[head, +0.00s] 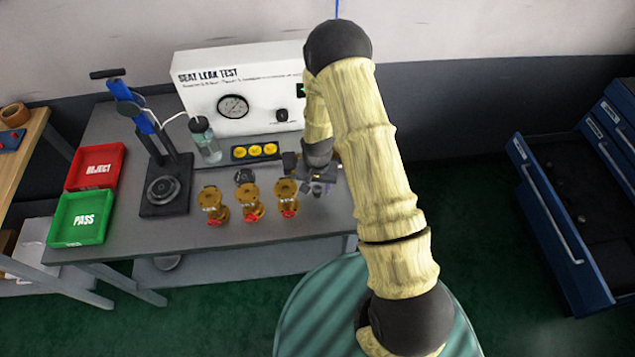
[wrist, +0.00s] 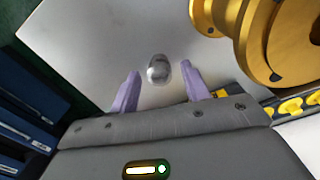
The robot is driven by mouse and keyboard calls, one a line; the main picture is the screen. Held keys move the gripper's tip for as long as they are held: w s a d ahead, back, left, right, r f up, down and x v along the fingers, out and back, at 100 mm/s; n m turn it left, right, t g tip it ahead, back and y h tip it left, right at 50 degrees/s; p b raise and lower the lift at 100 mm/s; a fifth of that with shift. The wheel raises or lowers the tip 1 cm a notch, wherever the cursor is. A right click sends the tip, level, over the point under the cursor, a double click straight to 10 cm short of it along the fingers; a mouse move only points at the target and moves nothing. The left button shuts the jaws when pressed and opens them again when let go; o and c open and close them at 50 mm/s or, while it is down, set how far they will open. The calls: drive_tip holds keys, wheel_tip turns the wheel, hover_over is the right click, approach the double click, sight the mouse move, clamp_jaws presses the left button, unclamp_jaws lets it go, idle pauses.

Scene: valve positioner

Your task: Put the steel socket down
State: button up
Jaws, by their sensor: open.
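The steel socket (wrist: 158,68) shows in the wrist view as a small, shiny, rounded grey piece against the pale grey tabletop (wrist: 95,45). It lies between and slightly beyond the tips of my gripper's two purple fingers (wrist: 162,78), with a visible gap on each side. My gripper is open. In the head view my gripper (head: 320,188) is low over the right part of the grey table (head: 240,232), right of the brass valves. I cannot make out the socket in the head view; the gripper and arm cover that spot.
A brass valve (head: 287,197) stands close left of my gripper, with two more beyond it. It looms large in the wrist view (wrist: 245,30). Behind are a black tray with yellow pieces (head: 255,151) and the leak test panel (head: 235,85). Green PASS (head: 82,218) and red REJECT (head: 96,167) bins stand left.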

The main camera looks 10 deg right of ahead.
sight(318, 188)
wheel_tip(318, 188, up, 12)
drive_tip(key=b, duration=0.2)
drive_tip(key=shift+r, duration=0.15)
idle(0.4)
idle(0.4)
drive_tip(key=s+d+r+n+t, duration=0.1)
drive_tip(key=s+d+r, duration=0.2)
drive_tip(key=s+r, duration=0.3)
drive_tip(key=s+d+r+n+t, duration=0.1)
drive_tip(key=s+d+r+n, duration=0.1)
drive_tip(key=s+r, duration=0.5)
drive_tip(key=shift+s+d+r+t, duration=0.15)
drive_tip(key=shift+s+d+t, duration=0.15)
drive_tip(key=shift+s+d, duration=0.35)
drive_tip(key=shift+c, duration=1.2)
